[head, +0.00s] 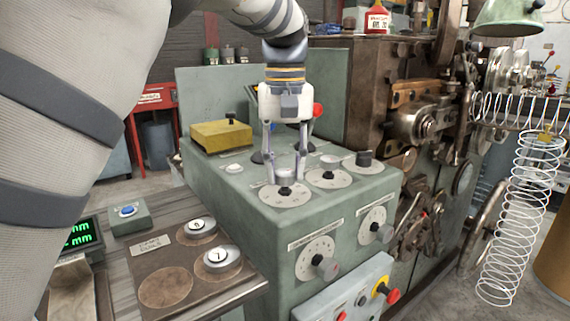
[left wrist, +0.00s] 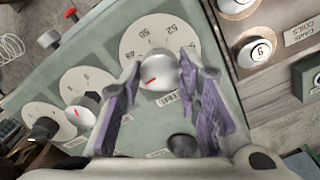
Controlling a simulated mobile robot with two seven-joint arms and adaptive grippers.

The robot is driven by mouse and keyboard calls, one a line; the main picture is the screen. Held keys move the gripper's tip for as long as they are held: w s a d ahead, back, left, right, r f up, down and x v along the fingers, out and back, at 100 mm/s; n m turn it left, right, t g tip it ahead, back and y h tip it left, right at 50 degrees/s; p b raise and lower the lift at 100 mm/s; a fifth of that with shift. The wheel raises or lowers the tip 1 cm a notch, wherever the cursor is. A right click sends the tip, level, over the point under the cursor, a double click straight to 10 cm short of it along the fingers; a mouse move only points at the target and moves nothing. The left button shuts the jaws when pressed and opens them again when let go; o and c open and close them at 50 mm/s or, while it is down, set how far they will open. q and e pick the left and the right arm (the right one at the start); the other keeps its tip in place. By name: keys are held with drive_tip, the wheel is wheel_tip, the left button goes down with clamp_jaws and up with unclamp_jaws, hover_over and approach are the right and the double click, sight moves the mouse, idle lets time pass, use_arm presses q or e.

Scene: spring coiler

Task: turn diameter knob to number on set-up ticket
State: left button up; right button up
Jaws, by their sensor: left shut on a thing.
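My left gripper (head: 286,176) reaches down onto the top of the green control box (head: 225,185). Its fingers are shut around a silver-grey knob (head: 285,177) at the centre of a round white dial (head: 284,196). In the left wrist view the same knob (left wrist: 157,73) sits between the purple finger pads and has a red pointer line. The dial plate (left wrist: 135,42) there carries numbers around 50 to 52. The fingers hide part of the scale, so I cannot tell the exact setting. I cannot make out a set-up ticket or the knob's label. My right gripper is not in view.
Two more dials with knobs, one grey (head: 329,162) and one dark (head: 364,158), stand close to the right. A yellow block (head: 221,136) lies at the back left. Numbered round gauges (head: 221,257) sit on the bench. A wire coil (head: 520,215) hangs at right.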

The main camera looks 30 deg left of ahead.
sight(285, 172)
use_arm(q)
drive_tip(key=shift+n, duration=0.7)
drive_tip(key=o, duration=1.1)
drive_tip(key=shift+o, duration=0.2)
wheel_tip(285, 172, up, 12)
drive_tip(key=shift+f, duration=0.1)
